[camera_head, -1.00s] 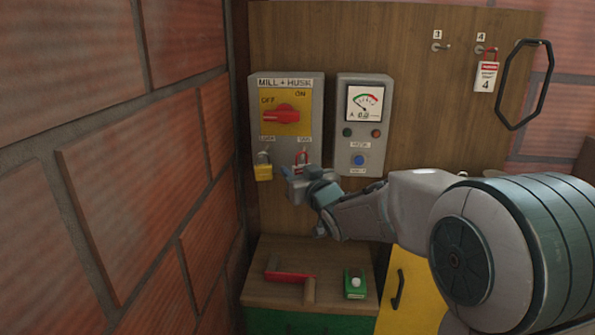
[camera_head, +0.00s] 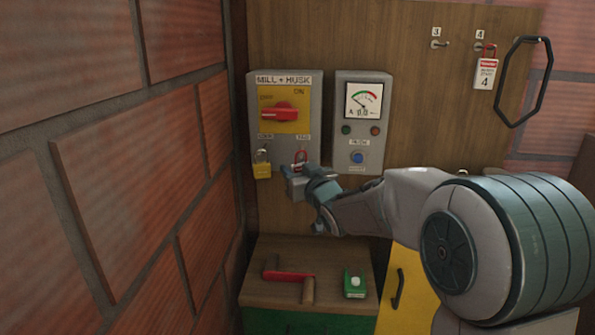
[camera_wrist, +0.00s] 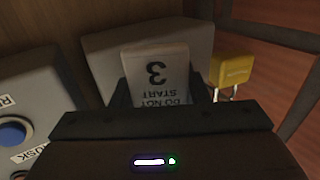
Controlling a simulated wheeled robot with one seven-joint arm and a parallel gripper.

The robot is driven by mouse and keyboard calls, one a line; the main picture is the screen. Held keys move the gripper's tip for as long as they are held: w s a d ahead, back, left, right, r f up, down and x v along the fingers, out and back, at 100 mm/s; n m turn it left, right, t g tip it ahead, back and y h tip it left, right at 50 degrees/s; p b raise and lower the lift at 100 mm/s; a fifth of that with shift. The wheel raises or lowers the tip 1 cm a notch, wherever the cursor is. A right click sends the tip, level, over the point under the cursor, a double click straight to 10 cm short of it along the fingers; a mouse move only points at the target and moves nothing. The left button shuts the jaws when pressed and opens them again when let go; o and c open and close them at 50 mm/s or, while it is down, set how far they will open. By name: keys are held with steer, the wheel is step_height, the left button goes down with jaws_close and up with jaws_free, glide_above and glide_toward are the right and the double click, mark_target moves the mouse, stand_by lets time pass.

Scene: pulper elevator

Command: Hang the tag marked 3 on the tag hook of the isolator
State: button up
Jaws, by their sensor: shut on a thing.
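The isolator (camera_head: 308,91) is a grey box marked MILL + HUSK with a red handle (camera_head: 280,112) on a yellow plate, turned toward OFF. My gripper (camera_head: 299,182) is at the box's lower right, just below its tag label. In the wrist view my gripper (camera_wrist: 165,98) is shut on the tag marked 3 (camera_wrist: 157,72), a pale plate reading DO NOT START, upside down there. A red loop (camera_head: 300,156) shows right above my gripper at the tag hook. Whether the loop is over the hook, I cannot tell; the hook itself is hidden.
A yellow padlock (camera_head: 262,168) hangs at the isolator's lower left, close beside my gripper. A meter box (camera_head: 375,140) stands to the right. Hook 3 (camera_head: 438,44) is empty; tag 4 (camera_head: 485,76) hangs beside it. A brick wall (camera_head: 130,180) bounds the left.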

steer(key=o, duration=1.1)
steer(key=shift+c, duration=0.2)
steer(key=shift+s+d, duration=0.1)
steer(key=shift+s, duration=0.05)
steer(key=b+v, duration=0.2)
steer(key=v, duration=1.1)
steer(key=s+d+f+m+g+h, duration=0.5)
steer(key=s+d+f+h, duration=0.25)
steer(key=d+f, duration=0.3)
steer(key=s+d+f+g, duration=0.1)
steer(key=s+f+g, duration=0.2)
steer(key=s, duration=0.5)
steer(key=s+d+f+g, duration=0.1)
steer(key=s+f+g, duration=0.2)
steer(key=s, duration=0.6)
steer(key=shift+d+f+m+g+h, duration=0.25)
steer(key=shift+f+m+g+h, duration=0.15)
steer(key=shift+g, duration=0.6)
